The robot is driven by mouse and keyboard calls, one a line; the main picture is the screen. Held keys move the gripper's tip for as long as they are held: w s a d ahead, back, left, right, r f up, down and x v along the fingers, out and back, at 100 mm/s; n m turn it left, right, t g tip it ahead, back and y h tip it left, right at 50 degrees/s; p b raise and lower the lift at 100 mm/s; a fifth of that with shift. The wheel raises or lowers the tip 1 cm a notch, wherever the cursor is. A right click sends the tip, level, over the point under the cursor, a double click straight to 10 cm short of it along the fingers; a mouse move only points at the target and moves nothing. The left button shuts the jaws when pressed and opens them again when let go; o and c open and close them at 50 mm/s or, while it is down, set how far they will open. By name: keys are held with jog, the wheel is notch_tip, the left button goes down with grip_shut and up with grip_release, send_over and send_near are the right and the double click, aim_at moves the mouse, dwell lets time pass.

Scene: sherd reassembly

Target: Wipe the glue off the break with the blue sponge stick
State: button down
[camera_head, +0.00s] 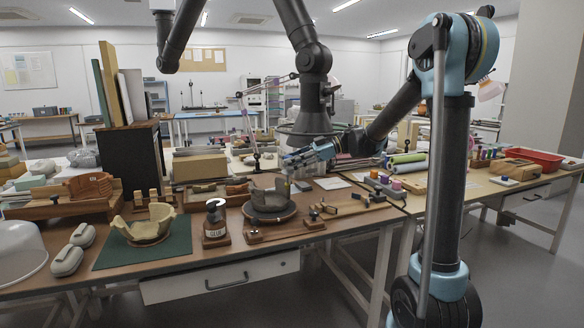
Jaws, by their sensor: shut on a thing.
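My gripper (298,158) reaches in from the right above the workbench. It is shut on a small thin thing, too small and dark to identify surely as the blue sponge stick. Just below and left of it, a dark grey broken vessel (268,198) stands on a round turntable (262,218). A gap shows between the fingers and the vessel, though I cannot tell whether the held thing touches it. Glue on the break is too small to see. Several short sticks with dark ends (330,208) lie on a rack right of the turntable.
A glue bottle (215,222) stands left of the turntable. A tan broken bowl (146,228) sits on a green mat (112,254).

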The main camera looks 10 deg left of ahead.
jog(key=shift+s+d+r, duration=0.15)
jog(key=shift+r, duration=0.85)
jog(key=shift+r, duration=0.1)
